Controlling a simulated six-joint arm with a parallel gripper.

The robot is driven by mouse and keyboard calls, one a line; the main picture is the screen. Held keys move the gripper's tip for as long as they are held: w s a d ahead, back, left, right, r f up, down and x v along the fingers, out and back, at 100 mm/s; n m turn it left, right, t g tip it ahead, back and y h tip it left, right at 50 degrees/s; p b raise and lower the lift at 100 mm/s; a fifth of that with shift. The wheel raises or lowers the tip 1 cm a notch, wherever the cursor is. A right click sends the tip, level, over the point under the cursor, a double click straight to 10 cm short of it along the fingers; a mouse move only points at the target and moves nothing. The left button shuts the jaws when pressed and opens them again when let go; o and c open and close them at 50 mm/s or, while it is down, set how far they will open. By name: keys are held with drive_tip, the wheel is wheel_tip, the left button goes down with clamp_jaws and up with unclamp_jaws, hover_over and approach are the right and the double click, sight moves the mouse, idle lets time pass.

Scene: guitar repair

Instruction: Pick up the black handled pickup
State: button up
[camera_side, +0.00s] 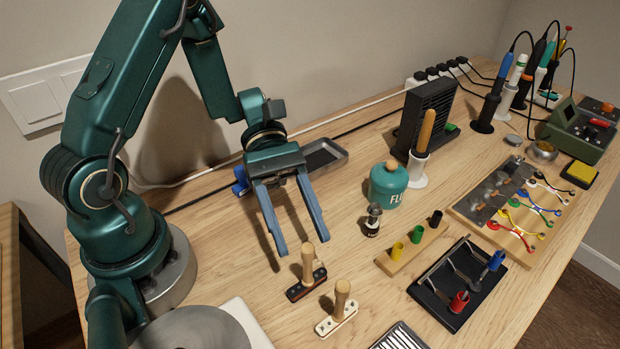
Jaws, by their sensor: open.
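The black handled pickup (306,287) stands on the table, a dark bar base with an upright light wooden handle (308,264). A second pickup with a cream base (337,318) and a similar wooden handle stands just in front of it, to the right. My gripper (302,245) is open and empty, pointing down. In the picture its two fingertips sit just above the black pickup's handle, one on either side. Its fingers look apart from the handle. How far it is above or behind the handle in depth I cannot tell.
A wooden block with yellow, green and black pegs (412,245), a small metal-topped jar (373,220) and a green flux bottle (388,185) stand to the right. A black tray (462,318) lies farther right. A dark metal tray (322,155) lies behind my gripper.

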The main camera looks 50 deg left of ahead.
sight(308, 255)
drive_tip(key=shift+x, duration=1.9)
clamp_jaws()
